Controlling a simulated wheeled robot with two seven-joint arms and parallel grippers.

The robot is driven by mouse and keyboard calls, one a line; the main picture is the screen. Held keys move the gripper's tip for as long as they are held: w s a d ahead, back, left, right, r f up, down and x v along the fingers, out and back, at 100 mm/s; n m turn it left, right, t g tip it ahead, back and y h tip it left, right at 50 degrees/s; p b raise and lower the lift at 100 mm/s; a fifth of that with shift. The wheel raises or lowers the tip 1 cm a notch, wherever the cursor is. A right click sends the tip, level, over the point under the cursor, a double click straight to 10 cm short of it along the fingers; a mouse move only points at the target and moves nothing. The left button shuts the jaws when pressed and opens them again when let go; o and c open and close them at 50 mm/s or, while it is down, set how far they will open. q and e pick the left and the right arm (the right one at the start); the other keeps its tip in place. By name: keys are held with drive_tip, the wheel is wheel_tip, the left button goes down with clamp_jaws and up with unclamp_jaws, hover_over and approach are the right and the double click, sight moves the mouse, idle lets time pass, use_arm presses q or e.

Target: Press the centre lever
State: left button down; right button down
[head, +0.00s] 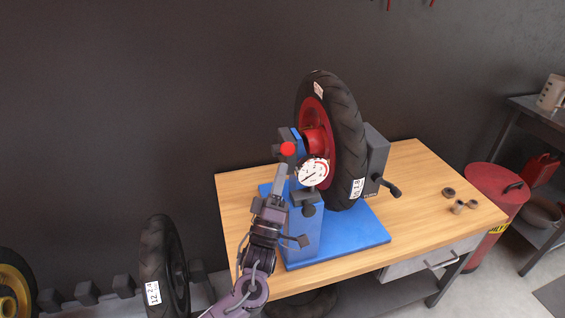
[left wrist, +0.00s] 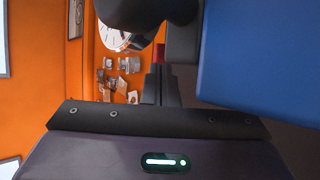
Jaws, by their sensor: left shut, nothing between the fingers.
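A blue wheel stand (head: 365,238) on the wooden workbench holds a black tyre (head: 348,125) with a red hub (head: 316,138). A red ball knob (head: 288,148), which looks like the end of a lever, sits at the stand's upper left; its shaft is hidden. My left gripper (head: 283,170) is shut and empty, pointing up just below the knob; I cannot tell whether they touch. In the left wrist view the fingers (left wrist: 160,85) are together, with a small red patch (left wrist: 160,53) beyond their tips. My right gripper is not in view.
A white dial gauge (head: 313,172) is close right of my left fingers. A black crank handle (head: 389,188) sticks out on the stand's right. Small metal bushings (head: 458,206) lie on the bench's right (head: 420,180). A red drum (head: 492,190) stands beyond; a loose tyre (head: 160,262) stands left.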

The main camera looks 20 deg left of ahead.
use_arm(q)
drive_tip(key=shift+x, duration=0.9)
drive_tip(key=shift+a+r+n+y+p, duration=0.1)
drive_tip(key=shift+r+n+y+p, duration=0.35)
drive_tip(key=shift+p, duration=0.45)
drive_tip(key=w+a+r+n+g+y+p, duration=0.2)
drive_tip(key=w+a+r+n+g+p, duration=0.3)
drive_tip(key=p, duration=0.8)
drive_tip(key=shift+w+r+n+g, duration=0.35)
drive_tip(key=shift+w+r+g, duration=0.95)
drive_tip(key=shift+r, duration=0.5)
drive_tip(key=shift+a+r+y, duration=0.1)
drive_tip(key=shift+r+y, duration=0.05)
drive_tip(key=shift+y, duration=0.2)
drive_tip(key=shift+s, duration=0.15)
